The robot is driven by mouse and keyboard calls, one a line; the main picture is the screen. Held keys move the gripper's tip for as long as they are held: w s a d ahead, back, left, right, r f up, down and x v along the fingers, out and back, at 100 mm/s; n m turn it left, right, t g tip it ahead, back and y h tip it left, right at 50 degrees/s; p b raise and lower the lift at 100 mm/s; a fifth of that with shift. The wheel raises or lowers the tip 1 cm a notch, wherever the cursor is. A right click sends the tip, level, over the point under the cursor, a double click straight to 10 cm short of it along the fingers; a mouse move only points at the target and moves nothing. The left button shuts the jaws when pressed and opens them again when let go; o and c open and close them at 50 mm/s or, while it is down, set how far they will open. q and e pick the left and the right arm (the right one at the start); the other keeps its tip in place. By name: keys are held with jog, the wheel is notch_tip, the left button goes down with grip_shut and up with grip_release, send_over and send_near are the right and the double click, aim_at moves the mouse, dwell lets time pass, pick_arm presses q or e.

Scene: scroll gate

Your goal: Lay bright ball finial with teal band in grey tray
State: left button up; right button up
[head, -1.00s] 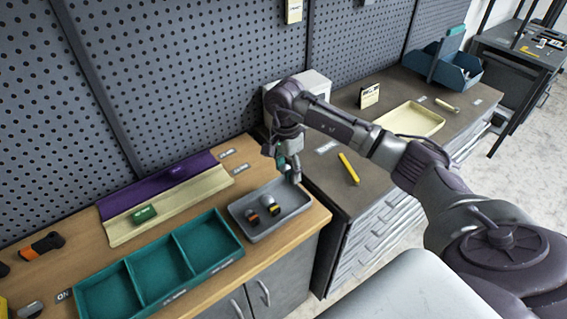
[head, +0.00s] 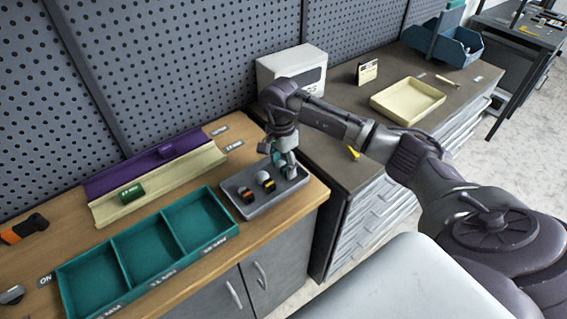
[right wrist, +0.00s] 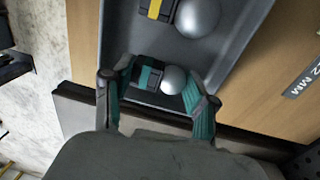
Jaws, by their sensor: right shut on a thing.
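My right gripper (head: 284,168) is at the right end of the grey tray (head: 252,213), low over its inside. In the right wrist view the gripper (right wrist: 158,95) is shut on the bright ball finial with teal band (right wrist: 173,80), which has a dark block body with a teal stripe and a shiny ball. The finial is within the outline of the tray (right wrist: 233,45), near one end; I cannot tell if it touches the floor. In the head view the fingers mostly hide it. My left gripper is not in view.
In the tray lie an orange-banded finial (head: 245,194) and a yellow-banded ball finial (head: 265,180), the latter close to the held one. A teal three-compartment tray (head: 150,240) stands left. Behind are purple and cream rails (head: 205,157). A cream tray (head: 407,100) sits on the right bench.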

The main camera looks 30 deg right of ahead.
dwell(0.3)
jog(key=shift+f+b, duration=0.35)
jog(key=shift+f, duration=0.05)
jog(key=o, duration=1.3)
jog(key=shift+o, duration=0.6)
notch_tip(320, 180, up, 12)
jog(key=shift+w, duration=0.4)
